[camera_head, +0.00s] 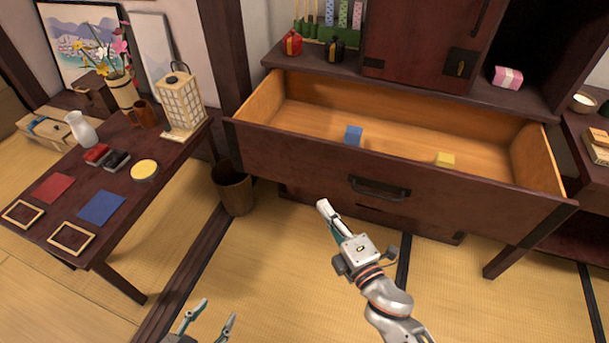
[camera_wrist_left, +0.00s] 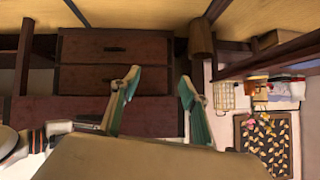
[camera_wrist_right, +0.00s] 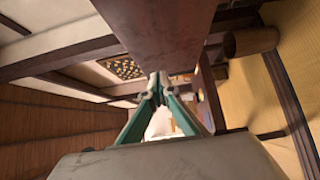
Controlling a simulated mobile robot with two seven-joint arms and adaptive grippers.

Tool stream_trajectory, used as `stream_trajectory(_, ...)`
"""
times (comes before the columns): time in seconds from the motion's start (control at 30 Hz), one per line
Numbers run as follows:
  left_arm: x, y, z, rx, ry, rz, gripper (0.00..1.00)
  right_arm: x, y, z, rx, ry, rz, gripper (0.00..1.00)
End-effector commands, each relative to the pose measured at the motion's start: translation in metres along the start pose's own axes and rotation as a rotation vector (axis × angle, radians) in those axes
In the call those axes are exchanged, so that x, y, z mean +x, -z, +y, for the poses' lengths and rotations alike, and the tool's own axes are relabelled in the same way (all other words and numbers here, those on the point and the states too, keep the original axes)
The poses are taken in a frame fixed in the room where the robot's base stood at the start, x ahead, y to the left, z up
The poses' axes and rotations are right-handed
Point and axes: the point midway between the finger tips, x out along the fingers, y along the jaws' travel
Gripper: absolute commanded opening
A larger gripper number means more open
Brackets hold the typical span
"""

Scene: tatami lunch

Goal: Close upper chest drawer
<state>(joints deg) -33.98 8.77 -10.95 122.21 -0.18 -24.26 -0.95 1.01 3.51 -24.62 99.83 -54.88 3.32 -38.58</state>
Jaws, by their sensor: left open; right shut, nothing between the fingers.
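The upper chest drawer (camera_head: 440,200) is pulled far out of the dark wooden chest in the head view. Its front carries a dark handle (camera_head: 380,189). A blue block (camera_head: 353,135) and a yellow block (camera_head: 445,160) lie inside it. My right gripper (camera_head: 323,205) is shut and empty, in front of the drawer front, low and left of the handle. In the right wrist view its fingertips (camera_wrist_right: 158,85) meet close to a dark wooden panel. My left gripper (camera_head: 215,312) is open and empty, low over the tatami; its fingers also show in the left wrist view (camera_wrist_left: 159,85).
A low table (camera_head: 165,160) with a lantern (camera_head: 182,102), vase and frames stands at left. A waste bin (camera_head: 233,188) stands on the floor by the drawer's left end. A side table (camera_head: 590,135) stands at right. The tatami in front is clear.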

Motion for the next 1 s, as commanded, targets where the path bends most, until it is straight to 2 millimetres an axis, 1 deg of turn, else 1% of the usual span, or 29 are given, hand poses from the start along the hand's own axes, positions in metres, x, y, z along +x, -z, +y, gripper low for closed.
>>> stream_trajectory(0.13,0.002,0.005,-0.002,0.004,0.002,0.010,0.45,0.022,0.000,0.002,0.002,-0.003,-0.001,0.00)
stream_trajectory(0.53,0.003,-0.005,0.009,-0.003,-0.016,-0.004,0.45,0.098,0.000,-0.001,0.006,0.001,-0.001,0.00)
stream_trajectory(0.6,0.003,-0.002,0.009,-0.003,-0.016,0.001,0.45,0.104,-0.011,0.000,0.002,0.001,-0.002,0.00)
stream_trajectory(0.7,0.002,0.000,0.009,-0.003,-0.015,0.005,0.45,0.113,-0.020,0.000,0.004,0.001,-0.002,0.00)
stream_trajectory(0.83,0.002,0.004,0.008,-0.007,-0.013,0.012,0.45,0.119,-0.027,0.000,0.005,0.002,-0.003,0.00)
stream_trajectory(1.0,0.002,0.004,0.007,-0.008,-0.010,0.011,0.45,0.122,-0.029,0.000,0.006,0.001,-0.002,0.00)
